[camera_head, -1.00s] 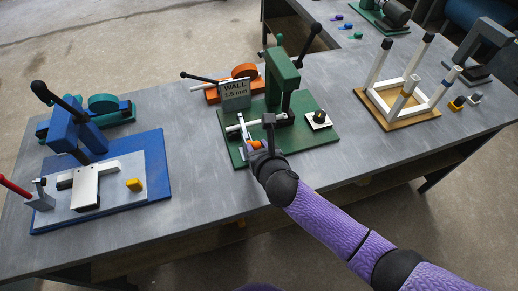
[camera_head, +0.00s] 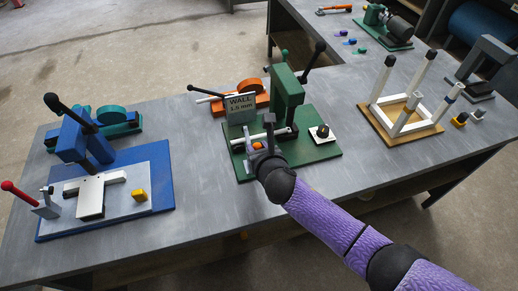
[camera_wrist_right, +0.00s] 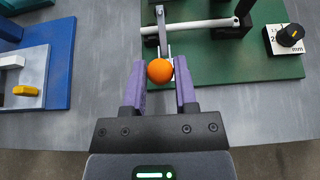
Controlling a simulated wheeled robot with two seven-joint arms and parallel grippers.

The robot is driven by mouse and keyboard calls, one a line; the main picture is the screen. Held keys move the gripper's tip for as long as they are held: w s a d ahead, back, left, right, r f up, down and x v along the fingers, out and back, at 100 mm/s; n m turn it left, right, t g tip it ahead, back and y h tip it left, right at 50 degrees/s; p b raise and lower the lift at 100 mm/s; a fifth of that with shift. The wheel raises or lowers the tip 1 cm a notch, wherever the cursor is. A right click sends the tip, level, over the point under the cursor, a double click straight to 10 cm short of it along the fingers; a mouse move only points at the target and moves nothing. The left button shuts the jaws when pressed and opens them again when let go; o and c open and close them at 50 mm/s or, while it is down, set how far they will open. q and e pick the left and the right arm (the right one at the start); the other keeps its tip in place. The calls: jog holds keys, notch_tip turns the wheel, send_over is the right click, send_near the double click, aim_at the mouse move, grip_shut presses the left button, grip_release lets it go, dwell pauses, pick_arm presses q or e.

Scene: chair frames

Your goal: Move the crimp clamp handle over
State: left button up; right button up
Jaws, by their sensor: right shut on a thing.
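The crimp clamp handle ends in an orange ball knob (camera_wrist_right: 159,71), which also shows in the head view (camera_head: 257,145). It is at the near edge of the green crimp station (camera_head: 321,152). My right gripper (camera_wrist_right: 160,75) is shut on the knob, one purple finger on each side. A grey clamp arm (camera_wrist_right: 162,35) runs from the knob toward a white tube (camera_wrist_right: 205,24) lying across the green base. In the head view my wrist partly covers the clamp. My left gripper is not in view.
A sign reading "WALL 1.5 mm" (camera_head: 240,108) stands behind the clamp. A dial block (camera_head: 322,133) sits on the green base. A blue press station (camera_head: 158,175) is at left, a wooden board with white posts (camera_head: 372,121) at right. Bare bench lies between the blue and green stations.

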jog(key=shift+r, duration=0.1)
jog(key=shift+w+a+r, duration=0.2)
jog(key=shift+w+a, duration=0.05)
jog(key=shift+w, duration=0.45)
jog(key=shift+w+a+r, duration=0.1)
jog(key=shift+w+a, duration=0.05)
jog(key=shift+w, duration=0.25)
jog(key=shift+w+a+r, duration=0.1)
jog(key=shift+w, duration=0.4)
jog(key=shift+w+a+b, duration=0.25)
jog(key=shift+w+b, duration=0.35)
jog(key=shift+w, duration=0.05)
jog(key=o, duration=1)
